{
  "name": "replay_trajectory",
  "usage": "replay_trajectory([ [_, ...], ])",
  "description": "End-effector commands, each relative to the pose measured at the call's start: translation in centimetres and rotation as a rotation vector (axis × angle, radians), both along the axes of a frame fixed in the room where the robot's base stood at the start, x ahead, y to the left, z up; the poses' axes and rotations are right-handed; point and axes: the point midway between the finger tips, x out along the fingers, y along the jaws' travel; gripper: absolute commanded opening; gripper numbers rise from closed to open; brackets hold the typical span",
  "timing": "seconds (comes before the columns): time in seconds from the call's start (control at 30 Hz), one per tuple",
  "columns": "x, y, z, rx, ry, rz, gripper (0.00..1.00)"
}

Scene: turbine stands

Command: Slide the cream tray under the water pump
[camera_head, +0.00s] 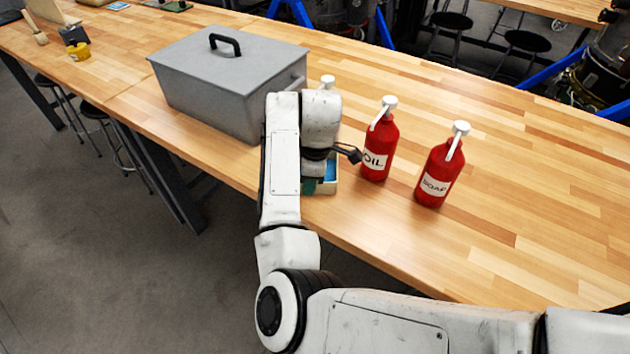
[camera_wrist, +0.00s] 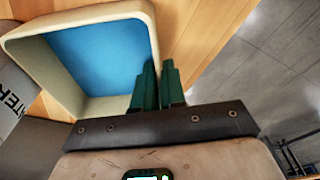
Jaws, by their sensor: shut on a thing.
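The cream tray (camera_head: 323,190) with a blue inside lies near the front edge of the table, largely hidden behind my arm. It shows more fully in the wrist view (camera_wrist: 28,58). My gripper (camera_wrist: 158,75) has its green fingers closed on the tray's rim. In the head view its green fingers (camera_head: 309,187) show at the tray's near left side. The water pump (camera_wrist: 10,98), with part of a "WATER" label, stands outside the tray wall at the left edge of the wrist view. In the head view only its white top (camera_head: 327,82) shows above my arm.
A red oil pump bottle (camera_head: 376,146) stands just right of the tray, and a red soap one (camera_head: 437,172) farther right. A large grey lidded box (camera_head: 225,80) stands behind left. The table's right side (camera_head: 540,190) is clear.

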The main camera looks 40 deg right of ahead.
Motion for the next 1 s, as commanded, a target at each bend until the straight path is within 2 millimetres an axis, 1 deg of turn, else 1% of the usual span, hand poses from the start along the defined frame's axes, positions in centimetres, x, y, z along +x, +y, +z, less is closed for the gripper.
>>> replay_trajectory([
  [0.2,0.6,0.2,0.1,-0.004,-0.006,-0.003,0.0],
  [0.73,0.7,0.2,0.1,-0.008,-0.009,-0.005,0.0],
  [1.0,1.5,1.0,0.2,-0.006,-0.007,-0.005,0.0],
])
